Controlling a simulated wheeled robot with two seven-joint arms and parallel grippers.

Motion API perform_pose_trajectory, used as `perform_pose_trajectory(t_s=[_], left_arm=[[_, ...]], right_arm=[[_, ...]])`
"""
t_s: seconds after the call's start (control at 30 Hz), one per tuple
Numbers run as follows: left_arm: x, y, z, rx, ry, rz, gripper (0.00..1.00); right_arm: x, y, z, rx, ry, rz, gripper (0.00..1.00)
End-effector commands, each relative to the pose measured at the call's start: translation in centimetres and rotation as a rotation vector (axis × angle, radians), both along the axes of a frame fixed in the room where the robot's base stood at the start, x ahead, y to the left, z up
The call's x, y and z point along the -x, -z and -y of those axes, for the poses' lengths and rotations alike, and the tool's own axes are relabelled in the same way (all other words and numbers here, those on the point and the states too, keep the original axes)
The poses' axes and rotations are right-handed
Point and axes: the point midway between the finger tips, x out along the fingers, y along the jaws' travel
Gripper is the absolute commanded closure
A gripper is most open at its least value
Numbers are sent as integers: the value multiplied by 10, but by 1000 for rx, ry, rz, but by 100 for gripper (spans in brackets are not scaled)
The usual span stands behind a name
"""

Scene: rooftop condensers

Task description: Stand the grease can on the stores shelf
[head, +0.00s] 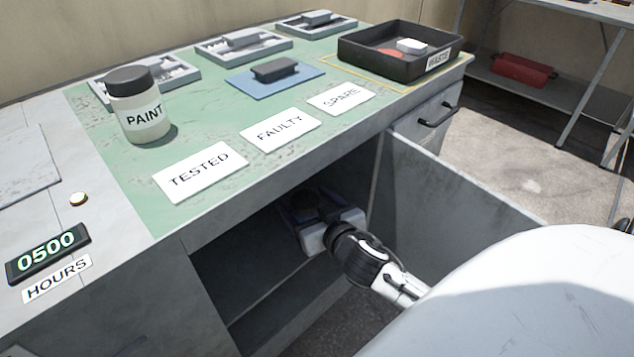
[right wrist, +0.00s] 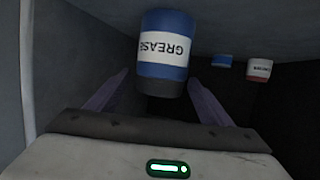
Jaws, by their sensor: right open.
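The grease can (right wrist: 164,52) is blue with a white label and a dark lid. In the right wrist view it shows upside down between the two spread fingers of my right gripper (right wrist: 160,100), with a visible gap on each side. In the head view, my right gripper (head: 318,215) is inside the open cabinet under the bench, and a dark round top (head: 306,199) shows dimly between its fingers. I cannot tell which surface is the stores shelf. My left gripper is out of view.
A small blue thing (right wrist: 222,61) and a red can with a white label (right wrist: 259,69) stand deeper in the cabinet. An open cabinet door (head: 465,190) stands right of my arm. The bench top holds a paint jar (head: 140,105) and a black waste tray (head: 375,65).

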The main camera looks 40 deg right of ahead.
Motion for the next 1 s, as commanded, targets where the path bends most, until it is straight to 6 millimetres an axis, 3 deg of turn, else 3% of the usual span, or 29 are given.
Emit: perform_pose_trajectory(t_s=[0.2, 0.4, 1.0], left_arm=[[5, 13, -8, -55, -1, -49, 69], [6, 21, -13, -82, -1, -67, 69], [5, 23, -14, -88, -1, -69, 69]], right_arm=[[45, -16, -10, -2, 2, -3, 26], [68, -23, -15, -1, 1, -1, 26], [73, -24, -16, 1, 1, 0, 26]])
